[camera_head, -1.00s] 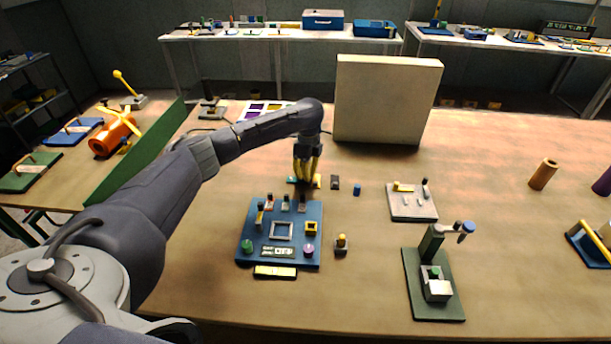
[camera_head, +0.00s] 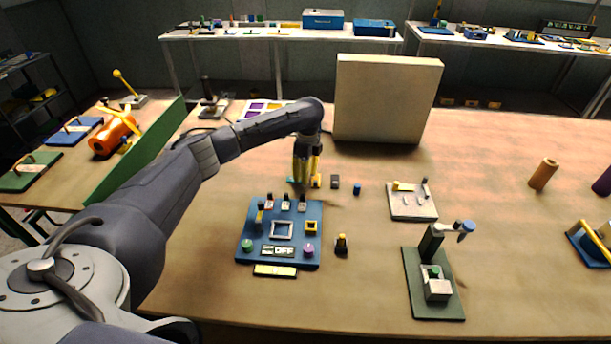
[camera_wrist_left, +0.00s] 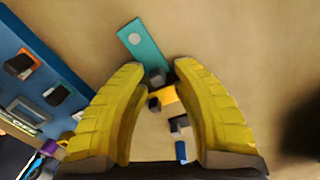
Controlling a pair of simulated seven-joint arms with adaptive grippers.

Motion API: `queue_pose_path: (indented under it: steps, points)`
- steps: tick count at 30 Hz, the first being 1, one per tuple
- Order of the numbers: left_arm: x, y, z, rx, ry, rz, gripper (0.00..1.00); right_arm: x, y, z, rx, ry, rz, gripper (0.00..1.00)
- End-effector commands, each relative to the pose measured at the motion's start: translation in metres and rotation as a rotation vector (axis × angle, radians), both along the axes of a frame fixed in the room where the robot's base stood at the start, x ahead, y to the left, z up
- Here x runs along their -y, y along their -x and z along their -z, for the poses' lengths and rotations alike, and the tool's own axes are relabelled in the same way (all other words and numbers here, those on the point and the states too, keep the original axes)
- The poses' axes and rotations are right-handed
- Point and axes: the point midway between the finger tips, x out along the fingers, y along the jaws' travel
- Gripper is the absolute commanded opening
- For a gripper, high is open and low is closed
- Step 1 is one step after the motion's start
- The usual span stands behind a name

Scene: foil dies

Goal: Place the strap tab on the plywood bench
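A flat teal strip with a pale round spot (camera_wrist_left: 143,42) lies on the bench, just beyond my left fingertips in the left wrist view. I take it to be the strap tab. In the head view only a bit of teal shows beside the fingers. My left gripper (camera_wrist_left: 160,68) points down with its yellow fingers apart. A small dark piece and a yellow block (camera_wrist_left: 167,96) lie between and below them, and I see no grip on either. The left gripper also shows in the head view (camera_head: 306,184). The plywood bench (camera_head: 370,275) fills the foreground. My right gripper is out of view.
A blue panel (camera_head: 244,243) with switches stands nearest the gripper. A black block (camera_head: 335,181) and blue cylinder (camera_head: 357,189) lie to its right. A grey plate (camera_head: 413,213), a green fixture (camera_head: 415,290) and a large pale box (camera_head: 387,95) stand further off.

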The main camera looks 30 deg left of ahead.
Motion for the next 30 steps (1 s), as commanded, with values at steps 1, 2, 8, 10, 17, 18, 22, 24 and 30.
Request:
queue_pose_path:
  steps: [1,2,8,10,17,18,22,24,30]
  points:
    - [0.0,-0.001,-0.005,0.002,-0.001,0.001,0.27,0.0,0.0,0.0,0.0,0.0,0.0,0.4]
    - [-0.001,-0.001,-0.008,0.003,-0.001,0.001,0.27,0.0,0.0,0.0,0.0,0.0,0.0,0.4]
    - [0.0,-0.004,-0.042,0.005,-0.001,0.0,0.27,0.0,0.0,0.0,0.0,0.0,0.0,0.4]
    - [0.0,-0.005,-0.054,0.005,-0.001,0.001,0.27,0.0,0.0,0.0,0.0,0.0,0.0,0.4]
    - [0.001,-0.007,-0.091,0.003,0.0,0.001,0.27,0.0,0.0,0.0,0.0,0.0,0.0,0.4]
    - [0.001,-0.007,-0.096,0.003,0.0,0.001,0.27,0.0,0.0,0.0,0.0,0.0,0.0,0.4]
    - [0.001,-0.007,-0.109,0.002,-0.001,0.0,0.27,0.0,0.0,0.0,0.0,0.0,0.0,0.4]
    - [0.001,-0.007,-0.113,0.001,0.0,0.0,0.27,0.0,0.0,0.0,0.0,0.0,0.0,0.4]
    - [0.001,-0.008,-0.12,0.001,0.0,0.0,0.27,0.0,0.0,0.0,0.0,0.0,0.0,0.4]
